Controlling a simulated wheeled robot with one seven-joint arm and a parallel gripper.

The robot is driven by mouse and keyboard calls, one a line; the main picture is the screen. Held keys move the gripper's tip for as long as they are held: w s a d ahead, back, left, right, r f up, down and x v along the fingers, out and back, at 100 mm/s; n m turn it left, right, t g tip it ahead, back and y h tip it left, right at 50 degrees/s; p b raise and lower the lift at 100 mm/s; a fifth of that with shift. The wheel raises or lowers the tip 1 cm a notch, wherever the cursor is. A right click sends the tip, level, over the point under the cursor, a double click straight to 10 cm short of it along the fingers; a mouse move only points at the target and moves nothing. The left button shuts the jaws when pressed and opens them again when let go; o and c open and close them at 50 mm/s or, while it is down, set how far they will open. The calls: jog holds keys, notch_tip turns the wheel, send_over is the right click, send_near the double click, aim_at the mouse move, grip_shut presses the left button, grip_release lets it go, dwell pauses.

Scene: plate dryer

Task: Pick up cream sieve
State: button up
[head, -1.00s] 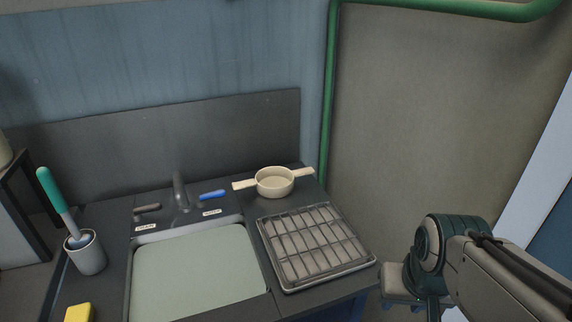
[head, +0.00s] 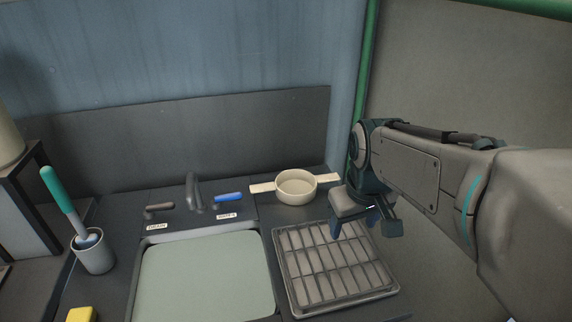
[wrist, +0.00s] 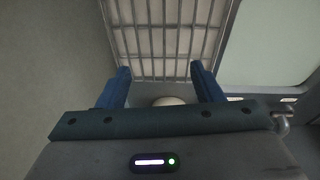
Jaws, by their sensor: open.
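The cream sieve (head: 296,196) stands on the dark counter behind the drying rack, with a flat handle pointing left and a shorter one at the right. My gripper (head: 364,228) hangs to the right of the sieve, above the rack's back right part, apart from the sieve and empty. In the wrist view my gripper (wrist: 163,75) shows two blue fingers spread wide. A small cream part, apparently the sieve (wrist: 168,101), shows between the fingers; the rest is hidden by the gripper body.
The wire drying rack (head: 335,268) lies in front of the sieve. A sink with a pale green basin (head: 205,280), a tap (head: 193,190) and a blue lever (head: 229,197) are to the left. A brush cup (head: 94,254) and yellow sponge (head: 82,314) stand farther left. A green pipe (head: 368,70) runs up the wall behind.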

jog(key=w+r+n+p, duration=0.1)
jog(key=w+r+n, duration=0.3)
jog(key=w, duration=0.7)
jog(key=n+g+p, duration=0.2)
jog(key=n+p, duration=0.2)
jog(key=n, duration=0.9)
send_over(318, 178)
notch_tip(318, 178, down, 10)
notch_tip(318, 178, down, 8)
jog(key=shift+a+r, duration=0.1)
jog(key=shift+f+p, duration=0.9)
jog(key=shift+f, duration=1.75)
jog(key=c, duration=1.3)
jog(key=shift+o, duration=0.2)
jog(key=shift+r, duration=0.1)
